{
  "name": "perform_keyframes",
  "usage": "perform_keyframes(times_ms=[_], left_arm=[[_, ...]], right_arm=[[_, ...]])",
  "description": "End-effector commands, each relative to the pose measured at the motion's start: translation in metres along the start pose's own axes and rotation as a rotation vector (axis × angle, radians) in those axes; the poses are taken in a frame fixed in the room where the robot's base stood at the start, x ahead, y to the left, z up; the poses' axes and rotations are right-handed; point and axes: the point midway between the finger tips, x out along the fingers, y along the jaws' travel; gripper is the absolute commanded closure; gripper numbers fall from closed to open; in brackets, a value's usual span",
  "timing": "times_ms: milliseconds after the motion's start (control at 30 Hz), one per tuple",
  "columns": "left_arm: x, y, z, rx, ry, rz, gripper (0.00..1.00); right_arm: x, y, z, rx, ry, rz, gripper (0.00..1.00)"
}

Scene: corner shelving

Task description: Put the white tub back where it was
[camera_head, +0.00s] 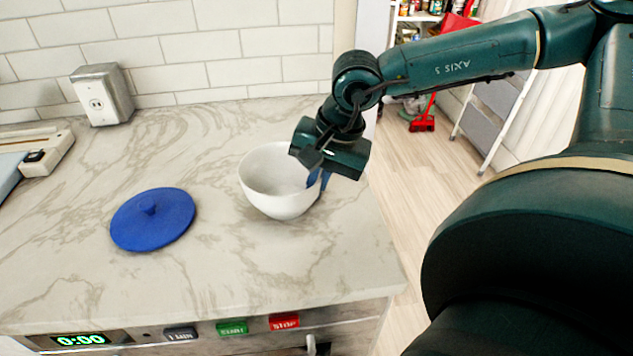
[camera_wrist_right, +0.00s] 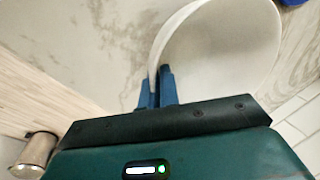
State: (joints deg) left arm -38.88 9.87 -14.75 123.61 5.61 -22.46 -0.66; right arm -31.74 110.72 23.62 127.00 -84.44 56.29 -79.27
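The white tub (camera_head: 270,198) is a round, open bowl near the right edge of the marble counter, upright or nearly so. I cannot tell whether its base touches the counter. My right gripper (camera_head: 319,180) is at the tub's right rim, with one blue finger inside and one outside. In the right wrist view the fingers (camera_wrist_right: 157,90) are close together with the tub's wall (camera_wrist_right: 215,55) running between them, so the gripper looks shut on the rim. A round blue lid (camera_head: 152,220) with a small knob lies on the counter left of the tub. My left gripper is out of view.
The marble counter (camera_head: 215,262) is clear around the lid and tub, and its right edge drops to a wooden floor. A socket box (camera_head: 103,95) stands by the tiled wall. A panel with green (camera_head: 232,328) and red (camera_head: 284,322) buttons lines the front.

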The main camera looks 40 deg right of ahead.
Motion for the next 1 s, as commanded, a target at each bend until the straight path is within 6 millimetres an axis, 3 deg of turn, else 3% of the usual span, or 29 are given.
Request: perform_keyframes(times_ms=[300,600,767,1000], left_arm=[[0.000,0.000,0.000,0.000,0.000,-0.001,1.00],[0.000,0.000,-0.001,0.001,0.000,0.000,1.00],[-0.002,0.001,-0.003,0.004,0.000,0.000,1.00],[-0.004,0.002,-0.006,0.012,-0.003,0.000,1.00]], right_arm=[[0.001,0.001,0.001,0.001,-0.003,0.004,0.75],[-0.003,0.000,0.000,0.001,-0.001,0.002,0.75],[-0.023,-0.001,0.000,0.002,0.001,-0.003,0.75],[-0.070,-0.002,-0.001,0.001,0.002,-0.005,0.75]])
